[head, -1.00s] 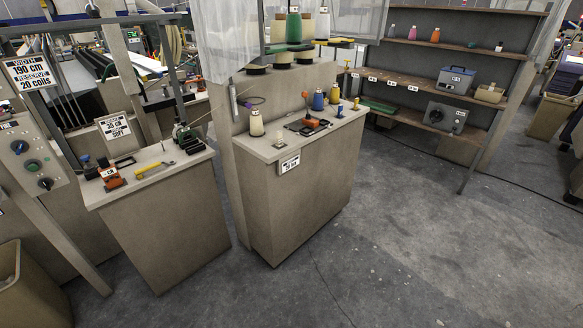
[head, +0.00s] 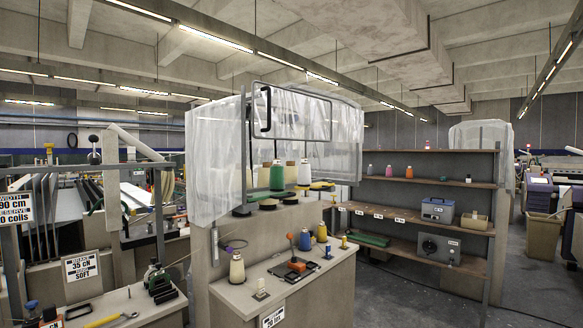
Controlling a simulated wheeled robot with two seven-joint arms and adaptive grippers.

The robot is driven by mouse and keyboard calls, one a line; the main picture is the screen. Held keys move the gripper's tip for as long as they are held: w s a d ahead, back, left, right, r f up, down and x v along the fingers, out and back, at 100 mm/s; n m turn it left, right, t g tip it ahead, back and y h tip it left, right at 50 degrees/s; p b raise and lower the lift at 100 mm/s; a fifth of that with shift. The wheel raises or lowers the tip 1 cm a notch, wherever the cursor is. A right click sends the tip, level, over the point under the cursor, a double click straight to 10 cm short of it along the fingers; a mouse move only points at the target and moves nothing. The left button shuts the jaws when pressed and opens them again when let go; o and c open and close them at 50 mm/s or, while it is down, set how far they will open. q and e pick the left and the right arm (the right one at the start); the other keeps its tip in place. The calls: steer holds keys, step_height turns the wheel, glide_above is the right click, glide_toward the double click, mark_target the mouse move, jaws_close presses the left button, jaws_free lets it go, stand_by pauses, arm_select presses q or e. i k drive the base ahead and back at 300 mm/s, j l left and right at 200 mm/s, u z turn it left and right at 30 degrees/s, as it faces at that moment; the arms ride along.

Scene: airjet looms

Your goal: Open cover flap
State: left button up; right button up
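A translucent plastic cover (head: 215,165) hangs over a thread stand in the middle of the head view. At its front top is a grey rectangular frame (head: 291,95), with a dark handle (head: 265,110) at its left side. I take this framed part as the flap; it appears raised above the cones, but I cannot tell its exact position. Below it, several thread cones (head: 277,176) stand on the stand, partly behind plastic on the right. Neither of my grippers is in view.
A beige cabinet top (head: 235,300) below the cover holds cones and an orange-handled tool (head: 297,265). A lower bench (head: 140,305) with tools stands at left. Shelves (head: 430,182) with boxes and bottles stand at right.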

mark_target(318, 123)
steer(key=i+l+u, duration=0.15)
steer(key=l, duration=0.2)
steer(key=i+l+u, duration=0.1)
steer(key=i+l, duration=0.15)
steer(key=i+l+u, duration=0.15)
steer(key=l, duration=0.35)
steer(key=i+l+u, duration=0.1)
steer(key=l, duration=0.25)
steer(key=i+l+u, duration=0.15)
steer(key=l, duration=0.3)
steer(key=i+l+u, duration=0.15)
steer(key=l, duration=0.25)
steer(key=l+u, duration=0.1)
steer(key=l, duration=0.3)
steer(key=i, duration=0.1)
